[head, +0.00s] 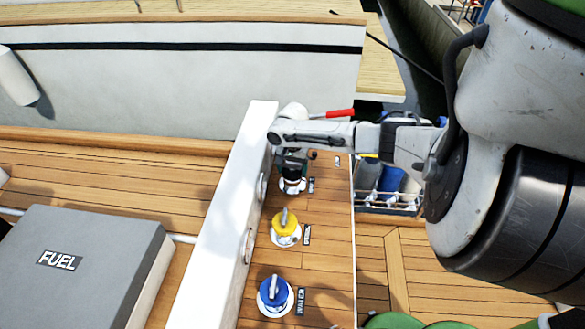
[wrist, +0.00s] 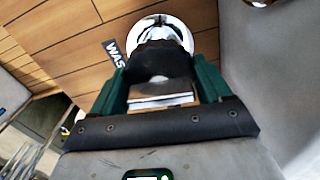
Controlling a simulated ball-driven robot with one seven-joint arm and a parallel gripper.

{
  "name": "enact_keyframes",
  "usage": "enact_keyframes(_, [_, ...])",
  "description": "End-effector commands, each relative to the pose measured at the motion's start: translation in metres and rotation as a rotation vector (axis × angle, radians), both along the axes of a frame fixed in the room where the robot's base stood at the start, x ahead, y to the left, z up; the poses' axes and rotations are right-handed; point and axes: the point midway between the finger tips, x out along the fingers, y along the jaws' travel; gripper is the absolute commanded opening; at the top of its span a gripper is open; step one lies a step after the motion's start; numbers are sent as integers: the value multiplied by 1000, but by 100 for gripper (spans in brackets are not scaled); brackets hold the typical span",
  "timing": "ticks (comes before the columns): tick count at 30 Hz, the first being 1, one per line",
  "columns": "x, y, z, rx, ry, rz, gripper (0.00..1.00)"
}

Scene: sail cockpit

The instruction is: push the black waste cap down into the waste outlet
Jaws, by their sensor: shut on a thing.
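The black waste cap (wrist: 160,62) is between the two green fingers of my gripper (wrist: 163,76) in the wrist view. My gripper is shut on its grip. In the head view my gripper (head: 291,160) points down at the far end of the row of deck fittings, with the dark cap (head: 291,176) under it. The waste outlet (head: 293,188) shows as a bright chrome ring around and below the cap. The ring (wrist: 178,24) also shows beyond the cap in the wrist view. The cap hides the opening, and I cannot tell how deep it sits.
A yellow cap (head: 285,222) and a blue cap (head: 272,291) sit in fittings nearer along the same wooden deck strip. A white coaming (head: 225,220) runs close on the left. A red handle (head: 339,113) lies behind my gripper. A grey FUEL box (head: 80,270) stands lower left.

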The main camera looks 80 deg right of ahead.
Motion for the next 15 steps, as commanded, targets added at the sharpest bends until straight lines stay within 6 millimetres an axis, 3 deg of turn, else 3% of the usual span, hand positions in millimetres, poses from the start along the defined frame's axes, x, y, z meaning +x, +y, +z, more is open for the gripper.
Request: enact_keyframes(15, [0,0,-7,0,-1,0,41])
